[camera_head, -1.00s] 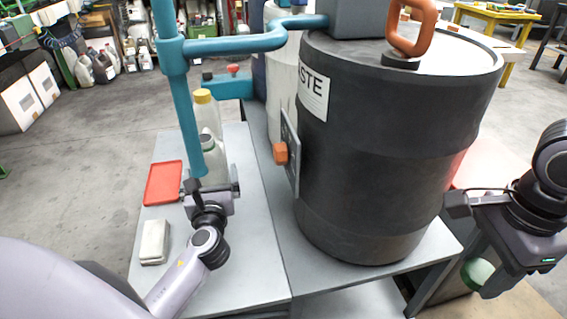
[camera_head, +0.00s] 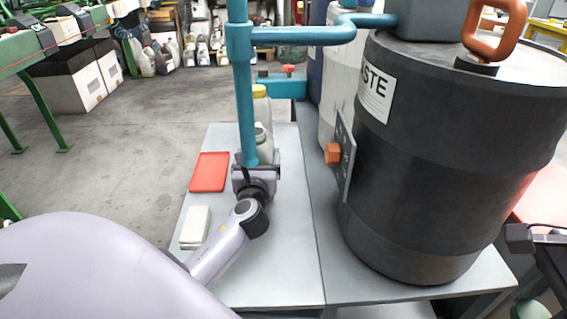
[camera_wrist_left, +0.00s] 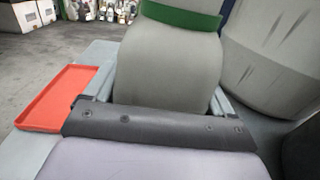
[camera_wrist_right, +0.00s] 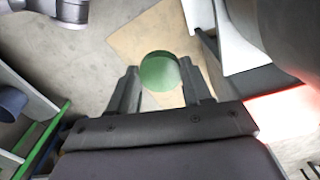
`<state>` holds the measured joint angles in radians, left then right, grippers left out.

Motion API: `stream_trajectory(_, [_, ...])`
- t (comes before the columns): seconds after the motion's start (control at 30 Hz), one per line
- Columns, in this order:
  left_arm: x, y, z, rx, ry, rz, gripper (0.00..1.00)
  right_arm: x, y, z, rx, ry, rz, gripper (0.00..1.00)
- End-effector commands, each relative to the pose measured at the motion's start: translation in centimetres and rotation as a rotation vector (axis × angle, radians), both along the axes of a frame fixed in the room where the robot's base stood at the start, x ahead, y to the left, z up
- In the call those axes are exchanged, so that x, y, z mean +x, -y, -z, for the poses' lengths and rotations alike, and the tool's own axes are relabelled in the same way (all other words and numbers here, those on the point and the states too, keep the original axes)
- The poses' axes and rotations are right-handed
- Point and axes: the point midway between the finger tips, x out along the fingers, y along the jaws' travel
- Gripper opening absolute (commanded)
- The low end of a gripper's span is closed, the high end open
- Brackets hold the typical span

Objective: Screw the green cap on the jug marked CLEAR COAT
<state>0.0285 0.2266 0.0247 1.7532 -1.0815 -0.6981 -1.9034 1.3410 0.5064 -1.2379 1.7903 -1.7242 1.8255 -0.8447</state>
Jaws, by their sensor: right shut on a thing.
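The green cap (camera_wrist_right: 160,71) sits between the fingertips of my right gripper (camera_wrist_right: 160,84), which is shut on it. It also shows at the lower right edge of the head view (camera_head: 528,312), right of the drum. A pale grey jug with a green band (camera_wrist_left: 178,70) stands between the fingers of my left gripper (camera_wrist_left: 162,98). The left fingers lie open along its two sides; whether they touch it is unclear. In the head view this jug (camera_head: 265,146) is partly hidden behind a teal pipe. Its label is not readable. A yellow-capped jug (camera_head: 260,92) stands behind it.
A black waste drum (camera_head: 430,170) stands on the bench (camera_head: 283,255), between the jug and my right arm. The teal pipe (camera_head: 245,110) rises close to my left gripper. A red tray (camera_head: 209,172) and a whitish block (camera_head: 195,228) lie left of it.

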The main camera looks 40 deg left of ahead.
Motion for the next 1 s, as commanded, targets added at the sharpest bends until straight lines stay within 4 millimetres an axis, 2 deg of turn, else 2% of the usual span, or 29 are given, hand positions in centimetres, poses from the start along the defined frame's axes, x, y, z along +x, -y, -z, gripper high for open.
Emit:
stream_trajectory(0.03, [0.0,0.0,0.0,-0.001,-0.001,0.0,0.58,0.0,0.0,0.0,0.0,0.0,0.0,0.21])
stream_trajectory(0.1, [0.0,0.0,0.0,-0.001,-0.001,0.0,0.35,0.0,0.0,0.0,0.0,0.0,0.0,0.21])
stream_trajectory(0.13, [0.0,0.0,0.0,-0.001,-0.001,0.0,0.28,0.0,0.0,0.0,0.0,0.0,0.0,0.21])
stream_trajectory(0.4, [0.0,0.0,-0.5,0.002,0.005,0.0,0.28,0.0,0.0,-0.2,0.0,0.0,0.0,0.21])
stream_trajectory(0.57, [0.0,0.0,-2.1,0.004,0.006,0.001,0.28,0.0,0.0,-1.3,0.0,0.0,0.0,0.21])
stream_trajectory(0.77, [0.1,0.0,-6.3,0.004,0.009,0.001,0.28,0.0,0.0,-3.9,0.0,0.0,0.0,0.21])
stream_trajectory(1.0, [0.0,0.0,-12.4,0.005,0.009,0.001,0.28,0.0,0.0,-7.3,0.0,0.0,0.0,0.21])
